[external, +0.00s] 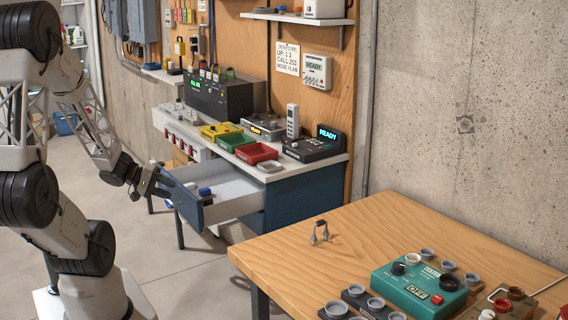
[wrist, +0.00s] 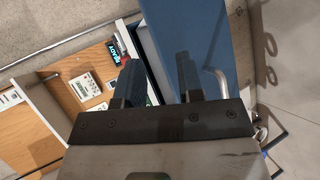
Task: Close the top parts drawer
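The top parts drawer (external: 225,192) is pulled out from the blue bench cabinet (external: 300,195) in the external view. It has pale inner walls and a dark blue front, with small blue items inside. My gripper (external: 165,185) is at the left end of the drawer, close to its front. In the wrist view my gripper (wrist: 158,85) has its two dark fingers apart with a gap between them. The blue drawer front (wrist: 195,30) and a curved metal handle (wrist: 215,82) lie just beyond the fingers. I cannot tell whether the fingers touch the drawer.
The bench top above the drawer holds yellow, green and red bins (external: 255,153) and a device with a READY display (external: 314,143). A wooden table (external: 370,235) with a teal tester box (external: 418,283) stands in the right foreground. Open floor (external: 180,280) lies below the drawer.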

